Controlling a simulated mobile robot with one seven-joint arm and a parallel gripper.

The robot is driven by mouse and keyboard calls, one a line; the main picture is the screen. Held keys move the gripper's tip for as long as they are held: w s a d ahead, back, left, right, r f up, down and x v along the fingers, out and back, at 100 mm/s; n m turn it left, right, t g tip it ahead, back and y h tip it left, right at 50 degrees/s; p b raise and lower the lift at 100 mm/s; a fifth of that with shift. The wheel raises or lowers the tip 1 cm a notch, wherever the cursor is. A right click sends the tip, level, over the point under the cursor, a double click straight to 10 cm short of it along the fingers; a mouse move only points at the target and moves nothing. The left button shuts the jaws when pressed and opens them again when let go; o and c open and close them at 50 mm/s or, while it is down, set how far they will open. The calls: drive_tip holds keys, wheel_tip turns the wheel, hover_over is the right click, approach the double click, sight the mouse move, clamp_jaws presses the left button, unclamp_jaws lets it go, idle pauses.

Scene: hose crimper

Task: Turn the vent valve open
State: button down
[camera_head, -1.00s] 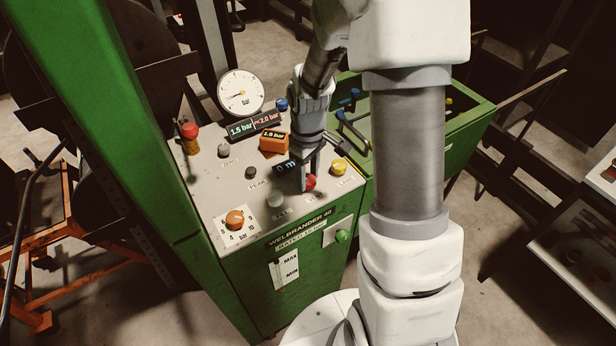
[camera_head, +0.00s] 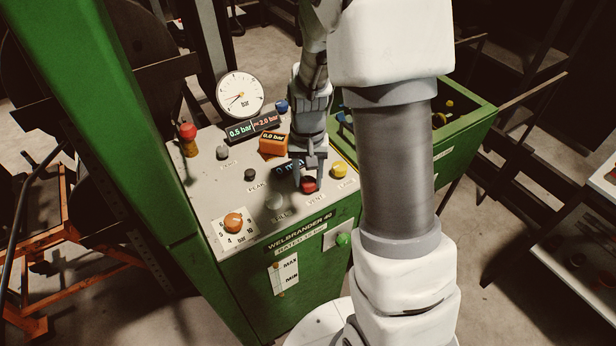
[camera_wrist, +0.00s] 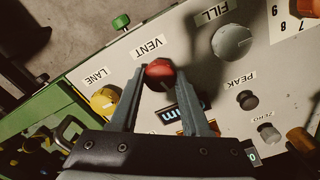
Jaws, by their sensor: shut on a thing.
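The vent valve is a red knob (camera_head: 310,186) on the sloped grey panel, with the label VENT beside it. It also shows in the wrist view as a red knob (camera_wrist: 159,74) between my fingertips. My gripper (camera_head: 308,178) points down at the panel with one finger on each side of the knob, shut on it. In the wrist view my gripper (camera_wrist: 160,77) has the fingers at the knob's left and right sides. A dial gauge (camera_head: 240,94) stands at the panel's back. A dark display (camera_head: 253,129) reads 0.5 bar beside 2.0 bar.
A yellow LANE knob (camera_head: 339,170) sits close right of the vent knob. The grey FILL knob (camera_head: 274,201) is to its left. An orange display box (camera_head: 273,144) stands behind. A red-topped post (camera_head: 188,138) and an orange knob (camera_head: 233,221) are farther left.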

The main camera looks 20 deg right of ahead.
sight(308, 181)
drive_tip(key=shift+m, duration=1.1)
drive_tip(key=shift+c, duration=1.8)
unclamp_jaws()
wheel_tip(308, 181, up, 18)
drive_tip(key=p, duration=0.1)
drive_tip(key=shift+f, duration=0.25)
